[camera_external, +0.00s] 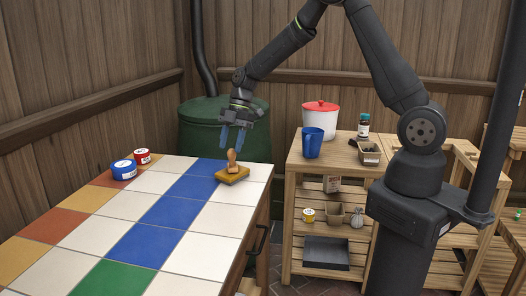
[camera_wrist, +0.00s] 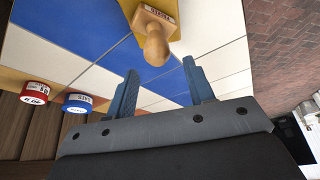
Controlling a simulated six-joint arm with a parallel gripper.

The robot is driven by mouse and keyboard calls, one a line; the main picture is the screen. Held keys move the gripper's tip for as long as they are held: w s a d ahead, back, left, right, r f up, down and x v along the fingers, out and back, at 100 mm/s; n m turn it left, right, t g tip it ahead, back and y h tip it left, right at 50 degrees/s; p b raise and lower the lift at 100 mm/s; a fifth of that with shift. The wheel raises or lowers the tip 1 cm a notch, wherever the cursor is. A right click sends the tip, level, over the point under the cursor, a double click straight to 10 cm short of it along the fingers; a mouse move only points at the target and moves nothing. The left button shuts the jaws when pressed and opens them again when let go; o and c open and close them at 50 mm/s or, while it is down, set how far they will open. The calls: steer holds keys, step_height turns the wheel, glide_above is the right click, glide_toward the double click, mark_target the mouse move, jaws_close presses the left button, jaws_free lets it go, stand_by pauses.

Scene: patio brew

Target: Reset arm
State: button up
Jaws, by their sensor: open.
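My gripper (camera_external: 233,138) is open and empty above the far right part of the tiled table (camera_external: 180,242). Its two blue fingers point down in the external view, and they show spread apart in the wrist view (camera_wrist: 164,92). A stamp with a wooden knob handle (camera_external: 232,161) sits on a yellow pad (camera_external: 232,176) just below the gripper. In the wrist view the stamp (camera_wrist: 156,45) appears beyond the fingertips, not between them.
A blue tin (camera_external: 124,170) and a red tin (camera_external: 142,156) stand at the table's far left edge. A green barrel (camera_external: 200,140) stands behind the table. A wooden shelf at right holds a blue cup (camera_external: 312,143), a red-lidded white pot (camera_external: 320,120) and a bottle (camera_external: 364,126).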

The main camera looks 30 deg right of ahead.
steer(key=d+r, duration=0.6)
steer(key=d, duration=0.5)
steer(key=w+a+f+m+t, duration=0.1)
steer(key=w+a+m, duration=0.25)
steer(key=a, duration=0.65)
steer(key=w+a+f+m+t, duration=0.15)
steer(key=w+a, duration=0.25)
steer(key=a, duration=0.7)
steer(key=s+a+f+m, duration=0.1)
steer(key=a+f, duration=0.1)
steer(key=a, duration=0.5)
steer(key=s+a+f+m, duration=0.1)
steer(key=a+f, duration=0.1)
steer(key=a, duration=0.6)
steer(key=shift+a, duration=0.1)
steer(key=w+d+r+n, duration=0.1)
steer(key=d+r, duration=0.1)
steer(key=d, duration=0.7)
steer(key=d+r+n, duration=0.1)
steer(key=d+r, duration=0.2)
steer(key=d, duration=0.7)
steer(key=shift+w+d+r+g, duration=0.2)
steer(key=shift+w+d+g, duration=0.05)
steer(key=shift+w+g, duration=0.1)
